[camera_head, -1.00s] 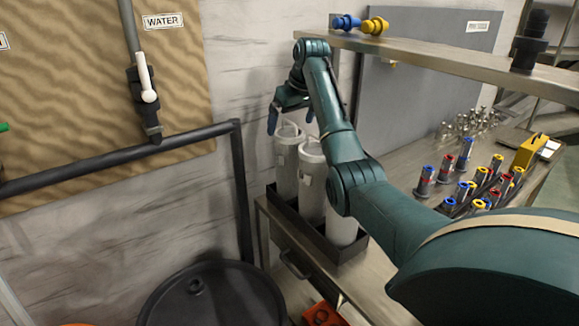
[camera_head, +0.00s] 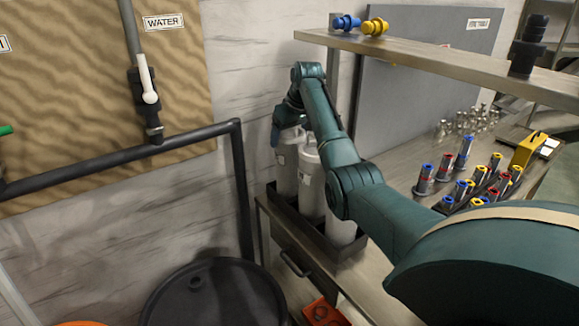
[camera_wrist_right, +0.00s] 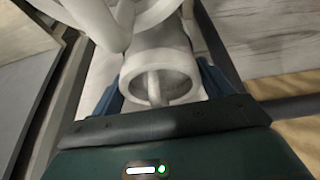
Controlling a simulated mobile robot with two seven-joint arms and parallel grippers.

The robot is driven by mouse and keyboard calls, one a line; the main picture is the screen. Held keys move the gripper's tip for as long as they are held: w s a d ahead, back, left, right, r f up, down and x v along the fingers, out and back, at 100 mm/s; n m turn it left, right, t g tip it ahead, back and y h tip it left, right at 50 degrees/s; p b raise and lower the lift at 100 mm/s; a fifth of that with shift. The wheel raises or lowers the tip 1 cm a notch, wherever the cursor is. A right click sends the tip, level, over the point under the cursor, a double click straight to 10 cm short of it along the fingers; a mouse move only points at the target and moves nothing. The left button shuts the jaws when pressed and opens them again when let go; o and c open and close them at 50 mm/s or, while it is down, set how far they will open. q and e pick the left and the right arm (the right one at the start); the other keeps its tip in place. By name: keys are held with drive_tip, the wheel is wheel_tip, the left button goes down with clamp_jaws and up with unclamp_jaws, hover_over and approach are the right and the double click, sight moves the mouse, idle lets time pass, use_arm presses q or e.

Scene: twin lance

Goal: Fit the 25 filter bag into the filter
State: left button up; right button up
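Tall pale filter bags stand upright in a black tray on the bench. The far bag (camera_head: 287,172) and the nearer bag (camera_head: 311,190) each carry a small label too small to read. Another pale cylinder (camera_head: 341,228) is partly hidden by my right arm. My right gripper (camera_head: 287,128) points down over the top of the far bag. In the right wrist view, its blue fingers stand apart on either side of a bag's round rim (camera_wrist_right: 160,78), with a handle across the opening. I see no clear grip. The filter cannot be made out. My left gripper is out of view.
A steel shelf (camera_head: 440,62) with blue and yellow fittings hangs above the bench. Several coloured-top cylinders (camera_head: 464,152) and a yellow case (camera_head: 529,149) stand at right. A black drum (camera_head: 215,300) is below left. A dark pipe (camera_head: 100,162) runs along the wall.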

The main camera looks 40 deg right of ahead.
drive_tip(key=c, duration=0.9)
drive_tip(key=shift+r, duration=0.2)
